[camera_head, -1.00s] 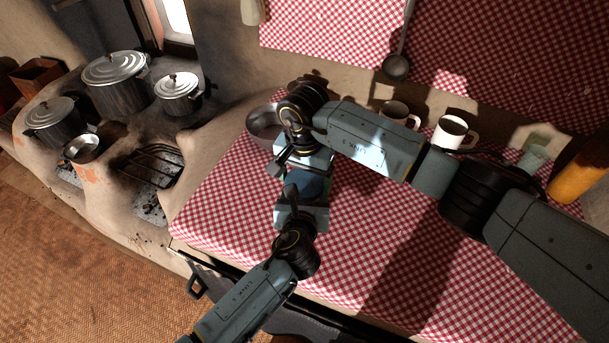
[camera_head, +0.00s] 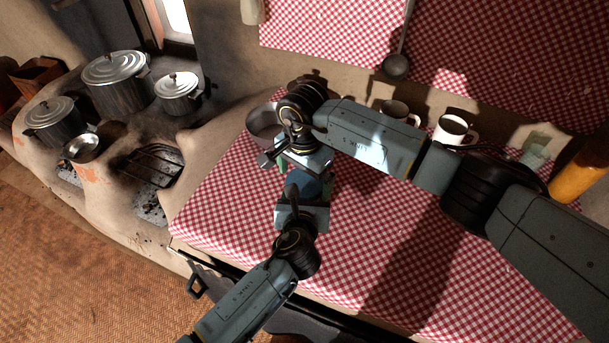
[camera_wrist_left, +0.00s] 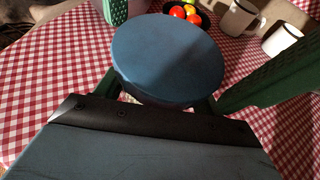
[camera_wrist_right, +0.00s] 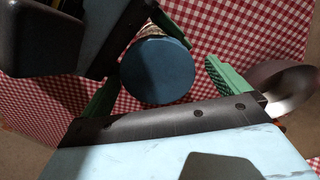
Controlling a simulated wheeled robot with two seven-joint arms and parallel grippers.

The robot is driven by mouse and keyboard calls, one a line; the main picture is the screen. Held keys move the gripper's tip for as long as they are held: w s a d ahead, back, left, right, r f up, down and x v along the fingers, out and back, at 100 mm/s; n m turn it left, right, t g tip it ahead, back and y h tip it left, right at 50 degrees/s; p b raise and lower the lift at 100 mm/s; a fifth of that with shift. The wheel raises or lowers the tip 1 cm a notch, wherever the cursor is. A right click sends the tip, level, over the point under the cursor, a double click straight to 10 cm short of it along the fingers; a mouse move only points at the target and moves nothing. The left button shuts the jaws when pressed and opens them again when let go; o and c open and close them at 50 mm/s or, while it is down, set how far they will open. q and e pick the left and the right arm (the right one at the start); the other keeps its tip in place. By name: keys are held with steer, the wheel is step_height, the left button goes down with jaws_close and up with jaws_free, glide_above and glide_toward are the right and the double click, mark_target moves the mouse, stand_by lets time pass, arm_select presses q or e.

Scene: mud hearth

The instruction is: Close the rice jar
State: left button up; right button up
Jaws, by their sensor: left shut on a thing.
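The rice jar shows mostly as its round blue lid (camera_wrist_left: 168,58), close in front of my left wrist camera. The lid also shows in the head view (camera_head: 311,186) and the right wrist view (camera_wrist_right: 157,71). A small pale strip of the jar body (camera_wrist_right: 168,34) shows beside the lid; the rest is hidden. I cannot tell whether the lid is fully seated. My left gripper (camera_head: 298,197) is shut on the jar, its green fingers on either side. My right gripper (camera_wrist_right: 165,85) is open above the jar, its green fingers apart with the lid between and beyond them.
A metal bowl (camera_head: 262,122) stands just behind the grippers. Two white mugs (camera_head: 453,130) (camera_head: 398,110) and an orange jar (camera_head: 578,178) line the back of the checked table. A ladle (camera_head: 396,66) hangs above. Lidded pots (camera_head: 114,82) stand on the hearth at left.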

arm_select(q)
steer(key=shift+r, duration=0.1)
arm_select(e)
steer(key=shift+r, duration=2.25)
step_height(320, 180, up, 4)
steer(key=n, duration=0.3)
steer(key=shift+s+f, duration=0.1)
steer(key=shift+f, duration=0.1)
steer(key=shift+f, duration=0.1)
steer(key=shift+f, duration=3.95)
